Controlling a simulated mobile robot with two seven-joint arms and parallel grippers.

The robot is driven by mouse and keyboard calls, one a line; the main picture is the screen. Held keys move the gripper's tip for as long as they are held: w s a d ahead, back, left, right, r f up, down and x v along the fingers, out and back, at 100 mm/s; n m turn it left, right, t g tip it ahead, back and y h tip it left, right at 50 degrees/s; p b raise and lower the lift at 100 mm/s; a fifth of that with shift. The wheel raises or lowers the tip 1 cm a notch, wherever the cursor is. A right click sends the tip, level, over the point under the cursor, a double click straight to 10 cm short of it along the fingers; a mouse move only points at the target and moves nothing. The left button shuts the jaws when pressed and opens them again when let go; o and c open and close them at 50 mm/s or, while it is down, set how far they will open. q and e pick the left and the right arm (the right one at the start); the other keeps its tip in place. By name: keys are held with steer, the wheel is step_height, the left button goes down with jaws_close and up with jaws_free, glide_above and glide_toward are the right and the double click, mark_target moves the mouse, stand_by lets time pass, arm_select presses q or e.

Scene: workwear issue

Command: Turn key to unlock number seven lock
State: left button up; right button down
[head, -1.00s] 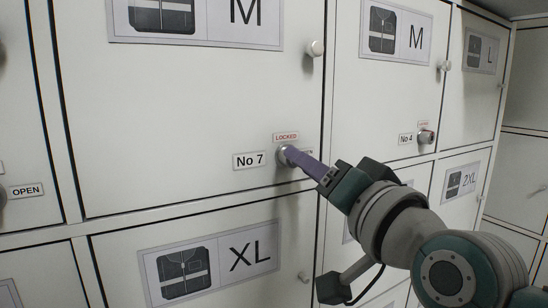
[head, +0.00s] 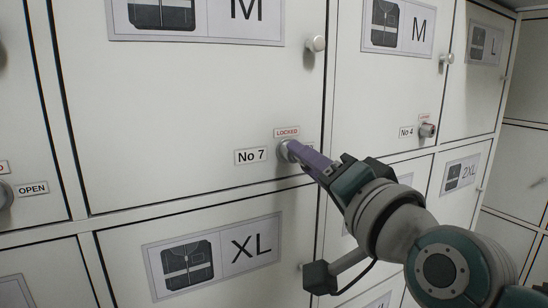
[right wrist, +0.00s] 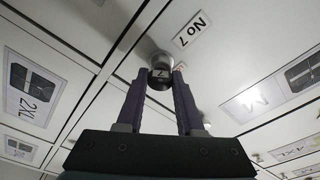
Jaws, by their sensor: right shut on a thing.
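The number seven lock (head: 285,150) is a round silver fitting on a white locker door. The "No 7" plate (head: 251,156) is left of it and a red "LOCKED" label (head: 287,132) above it. My right gripper (head: 294,151) has purple fingers and reaches the lock from the lower right. In the right wrist view the gripper (right wrist: 160,82) is shut on the dark round key head (right wrist: 161,76), marked 7, in front of the silver lock. The key's shaft is hidden. My left gripper is not in view.
A white knob (head: 317,43) sticks out above on the same door. The No 4 lock (head: 428,130) is on the door to the right, and another lock (head: 5,193) is at the left edge. The XL locker's sign (head: 214,256) is below.

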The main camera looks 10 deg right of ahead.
steer(key=m+p, duration=0.1)
steer(key=m, duration=0.2)
steer(key=shift+f+p, duration=0.1)
steer(key=shift+p, duration=0.2)
steer(key=shift+f+m, duration=0.1)
steer(key=shift+m, duration=0.4)
steer(key=shift+g, duration=0.3)
steer(key=shift+h+p, duration=0.3)
steer(key=shift+a+m+p, duration=0.1)
steer(key=shift+m+p, duration=0.45)
steer(key=shift+m, duration=0.65)
steer(key=shift+m+p, duration=0.3)
steer(key=shift+m, duration=0.9)
